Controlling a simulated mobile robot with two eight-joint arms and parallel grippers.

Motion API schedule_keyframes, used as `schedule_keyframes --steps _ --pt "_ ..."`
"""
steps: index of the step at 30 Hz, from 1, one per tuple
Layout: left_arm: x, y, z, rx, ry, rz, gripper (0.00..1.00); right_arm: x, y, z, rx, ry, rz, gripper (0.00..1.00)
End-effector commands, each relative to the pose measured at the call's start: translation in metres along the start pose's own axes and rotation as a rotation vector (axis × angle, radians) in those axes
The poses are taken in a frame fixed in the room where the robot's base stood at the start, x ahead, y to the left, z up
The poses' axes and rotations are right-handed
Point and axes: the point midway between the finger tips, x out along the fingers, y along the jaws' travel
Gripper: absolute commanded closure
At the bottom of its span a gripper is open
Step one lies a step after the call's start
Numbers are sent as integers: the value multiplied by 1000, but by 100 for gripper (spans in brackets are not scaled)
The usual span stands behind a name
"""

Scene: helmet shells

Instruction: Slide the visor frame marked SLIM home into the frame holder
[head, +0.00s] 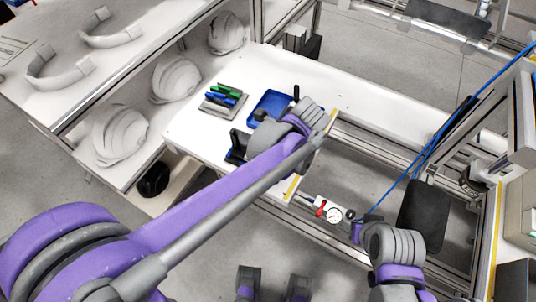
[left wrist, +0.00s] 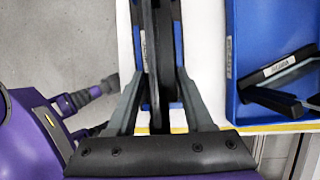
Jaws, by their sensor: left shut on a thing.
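My left gripper (left wrist: 160,95) is shut on a dark visor frame (left wrist: 156,45), seen nearly edge-on in the left wrist view. The frame lies between the two blue sides of the frame holder (left wrist: 177,45), which has a small pale label. I cannot tell how deep it sits, and no SLIM mark is readable on it. In the head view the black and blue holder (head: 233,157) stands near the bench's front edge, with my left arm and gripper (head: 252,140) over its right side.
A blue tray (head: 271,106) stands behind the holder; in the left wrist view it holds another dark labelled frame (left wrist: 280,68). A grey rack (head: 222,104) with green and blue pieces is to its left. White helmet shells (head: 120,135) sit on the shelf.

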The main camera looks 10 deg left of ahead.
Motion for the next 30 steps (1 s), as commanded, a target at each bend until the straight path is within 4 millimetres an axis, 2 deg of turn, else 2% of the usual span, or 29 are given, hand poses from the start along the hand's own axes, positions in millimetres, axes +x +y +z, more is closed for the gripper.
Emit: schedule_keyframes --steps 13,14,18,19,30 --pt "11 0 -4 0 0 0 100 8 0 5 0 -3 0 46" --pt "10 0 -4 0 0 0 43 7 0 5 0 -3 0 46" --pt "10 0 -4 0 0 0 18 7 0 4 0 -3 0 46" --pt "10 0 -4 0 0 0 13 7 0 4 0 -3 0 46" --pt "5 0 -4 0 0 0 13 6 0 4 0 -2 0 46"
